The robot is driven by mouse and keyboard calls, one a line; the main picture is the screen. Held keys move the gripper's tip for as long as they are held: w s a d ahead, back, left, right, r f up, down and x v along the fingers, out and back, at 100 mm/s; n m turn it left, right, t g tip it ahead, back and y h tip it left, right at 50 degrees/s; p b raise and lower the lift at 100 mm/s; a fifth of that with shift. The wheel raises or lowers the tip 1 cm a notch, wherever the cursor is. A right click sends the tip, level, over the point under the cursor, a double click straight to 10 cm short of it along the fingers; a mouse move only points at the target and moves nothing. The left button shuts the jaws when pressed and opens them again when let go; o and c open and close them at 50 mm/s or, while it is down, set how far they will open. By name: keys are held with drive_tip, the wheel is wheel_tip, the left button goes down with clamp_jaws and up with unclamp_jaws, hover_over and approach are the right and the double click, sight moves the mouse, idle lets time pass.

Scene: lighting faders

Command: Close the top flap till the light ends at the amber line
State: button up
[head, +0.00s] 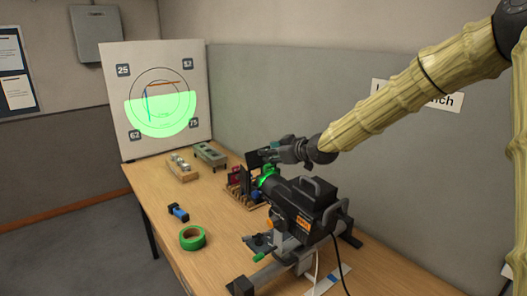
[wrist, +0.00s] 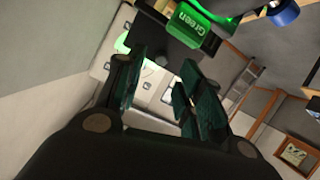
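The stage lamp (head: 295,203) stands on the bench, aimed at the white target board (head: 115,75). A dark flap (head: 254,160) shows at its front; in the wrist view a dark plate (wrist: 165,35) reaches toward my fingertips. The green light (head: 160,118) on the board has a flat, slightly tilted top edge. The orange-amber line (head: 165,84) lies above that edge, with a gap. My gripper (head: 270,154) is at the lamp's front, close to the flap. In the wrist view its fingers (wrist: 162,64) are apart; contact with the flap is unclear.
A green holder marked "Green" (wrist: 190,25) is close to the fingers. A rack of coloured pieces (head: 240,188) stands beside the lamp front. Green tape (head: 192,238), a blue-black item (head: 179,212) and small blocks (head: 182,168) lie on the bench (head: 160,205). The wall is behind.

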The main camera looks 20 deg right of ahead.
sight(261, 157)
drive_tip(key=shift+p+x, duration=0.8)
drive_tip(key=shift+x, duration=1.65)
drive_tip(key=shift+a, duration=0.1)
clamp_jaws()
